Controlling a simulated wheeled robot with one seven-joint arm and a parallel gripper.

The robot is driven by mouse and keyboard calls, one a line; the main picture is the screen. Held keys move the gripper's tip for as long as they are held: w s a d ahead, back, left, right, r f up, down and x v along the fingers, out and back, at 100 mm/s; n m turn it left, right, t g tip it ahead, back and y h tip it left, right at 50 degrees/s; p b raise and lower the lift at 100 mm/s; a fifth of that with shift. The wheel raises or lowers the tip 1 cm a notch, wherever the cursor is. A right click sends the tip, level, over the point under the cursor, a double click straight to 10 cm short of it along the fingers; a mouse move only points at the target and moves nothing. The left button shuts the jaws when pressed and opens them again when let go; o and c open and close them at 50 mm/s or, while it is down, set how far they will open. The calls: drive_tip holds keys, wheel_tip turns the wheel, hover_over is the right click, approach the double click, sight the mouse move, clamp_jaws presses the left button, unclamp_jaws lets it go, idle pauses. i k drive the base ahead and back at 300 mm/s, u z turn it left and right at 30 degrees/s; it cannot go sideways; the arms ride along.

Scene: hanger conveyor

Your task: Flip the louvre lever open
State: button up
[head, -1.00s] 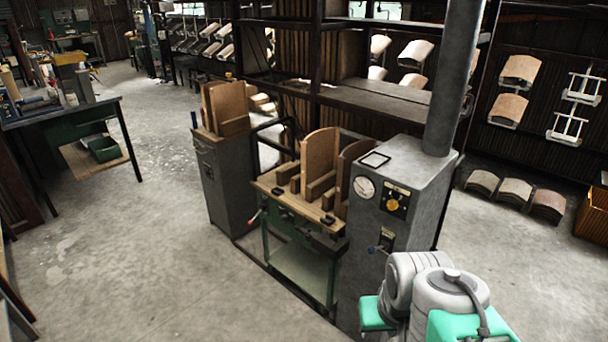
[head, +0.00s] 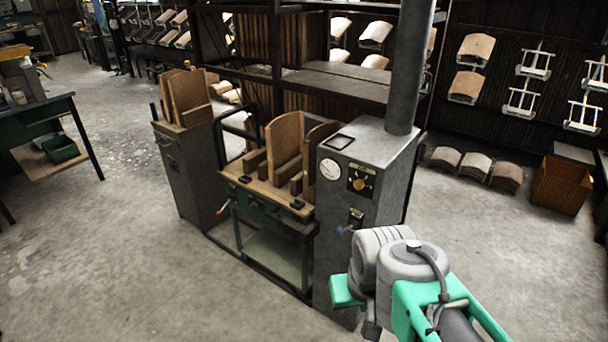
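A small lever with a blue knob (head: 341,230) sticks out to the left from a black plate (head: 356,217) on the front of the tall grey cabinet (head: 340,262). It looks like the louvre lever, but I cannot read a label. The louvre itself cannot be made out. My arm's grey and green links stand in front of the cabinet's lower right, below and right of the lever. I cannot make out my gripper's fingers in this view.
The cabinet carries a gauge (head: 330,169), a dial panel (head: 361,180) and a tall flue pipe (head: 408,70). Floor in front and at left is clear.

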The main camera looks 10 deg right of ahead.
sight(353, 225)
drive_tip(key=u, duration=0.05)
drive_tip(key=i, duration=0.4)
drive_tip(key=u, duration=1.8)
